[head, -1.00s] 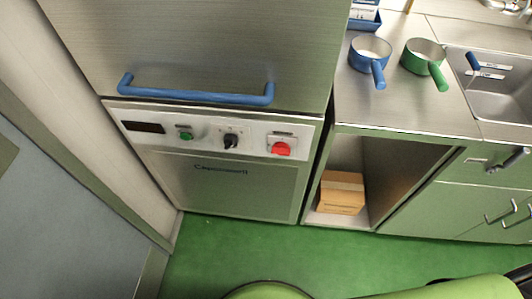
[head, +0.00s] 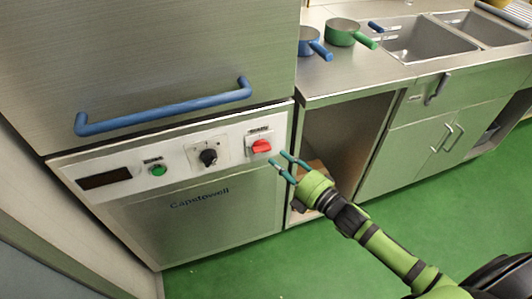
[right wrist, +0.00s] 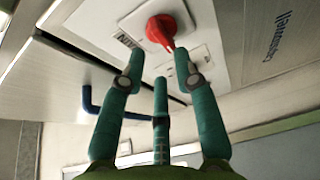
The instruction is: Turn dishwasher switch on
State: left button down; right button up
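The dishwasher (head: 215,215) has a front panel with a red switch (head: 261,146) at its right end, a black knob (head: 208,157) and a green button (head: 158,170). My right gripper (head: 283,162) is open and empty, just right of and below the red switch in the head view. In the right wrist view the red switch (right wrist: 160,28) sits on its white plate beyond the spread teal fingers (right wrist: 155,65). The fingers look apart from the switch, though the exact gap is hard to tell. My left gripper is not in view.
A blue handle (head: 165,110) juts out above the panel. A cardboard box (head: 312,170) in the open cabinet is partly behind my gripper. Blue (head: 312,45) and green (head: 345,33) pans stand on the counter beside the sink (head: 420,40). Green floor is free.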

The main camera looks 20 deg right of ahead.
aim_at(265, 151)
jog(key=x, duration=0.6)
jog(key=shift+w+a, duration=0.2)
jog(key=shift+w, duration=0.05)
grip_shut()
